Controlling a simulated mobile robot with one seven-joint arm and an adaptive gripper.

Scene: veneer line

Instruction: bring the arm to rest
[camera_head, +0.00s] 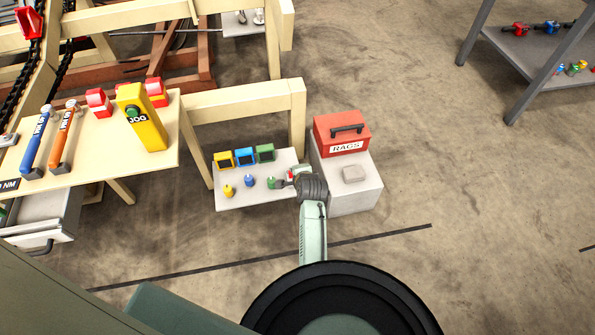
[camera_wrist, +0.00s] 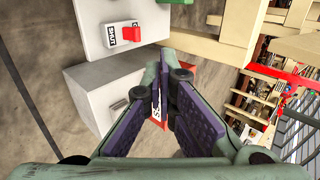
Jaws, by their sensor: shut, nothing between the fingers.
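My gripper (camera_head: 281,184) reaches out over the right part of a low white shelf (camera_head: 237,200), close to a small green-topped peg. In the wrist view my gripper (camera_wrist: 164,84) has its two dark purple-padded fingers drawn together, with nothing held between them. My arm extends from the bottom of the head view up to the shelf. The gripper covers part of a small red-and-white item (camera_head: 292,174) at the shelf's right end. Whether the fingertips touch anything cannot be told.
Open floor (camera_head: 480,200) lies to the right.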

